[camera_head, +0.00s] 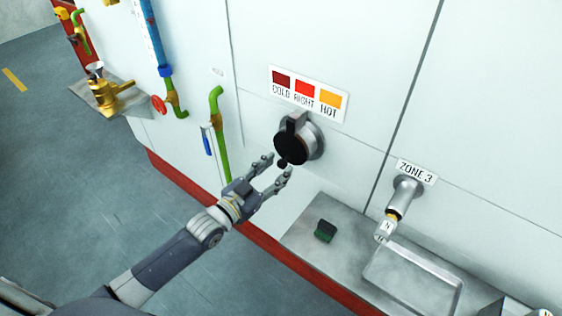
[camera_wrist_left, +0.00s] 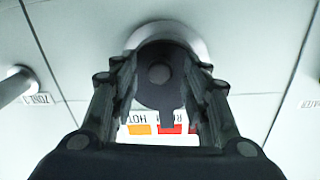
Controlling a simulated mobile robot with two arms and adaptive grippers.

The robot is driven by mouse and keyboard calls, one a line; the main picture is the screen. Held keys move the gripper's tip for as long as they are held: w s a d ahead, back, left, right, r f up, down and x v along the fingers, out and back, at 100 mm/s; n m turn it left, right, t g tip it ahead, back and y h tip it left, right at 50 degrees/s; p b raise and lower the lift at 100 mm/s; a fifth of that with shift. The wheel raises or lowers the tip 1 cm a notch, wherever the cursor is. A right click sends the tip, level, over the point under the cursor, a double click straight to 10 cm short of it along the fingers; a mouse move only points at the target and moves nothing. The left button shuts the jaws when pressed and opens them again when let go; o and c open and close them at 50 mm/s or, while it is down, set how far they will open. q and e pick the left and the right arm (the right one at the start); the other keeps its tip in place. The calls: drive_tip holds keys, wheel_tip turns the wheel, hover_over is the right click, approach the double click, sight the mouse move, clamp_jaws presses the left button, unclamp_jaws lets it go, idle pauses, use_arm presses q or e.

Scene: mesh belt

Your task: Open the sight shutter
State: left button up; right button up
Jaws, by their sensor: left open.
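The sight shutter (camera_head: 290,144) is a round black disc on a metal ring fixed to the white wall, under a colour label. A black arm runs up from the disc, and a small dark knob sits at its lower edge. The disc covers most of the ring's opening. My left gripper (camera_head: 276,171) is open just below the shutter, its fingers pointing up at the knob. In the left wrist view the dark shutter (camera_wrist_left: 160,88) lies between and beyond the two spread fingers (camera_wrist_left: 160,100). Whether a finger touches it I cannot tell. My right gripper is not in view.
A metal shelf (camera_head: 300,238) below holds a dark green block (camera_head: 325,231) and a tray (camera_head: 411,277). A ZONE 3 pipe (camera_head: 404,193) juts out at right; green pipes (camera_head: 218,125) run at left.

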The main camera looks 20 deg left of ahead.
sight(285, 148)
use_arm(q)
drive_tip(key=shift+x, duration=1.45)
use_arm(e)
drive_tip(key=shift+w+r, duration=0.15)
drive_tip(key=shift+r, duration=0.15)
use_arm(q)
drive_tip(key=shift+s, duration=0.1)
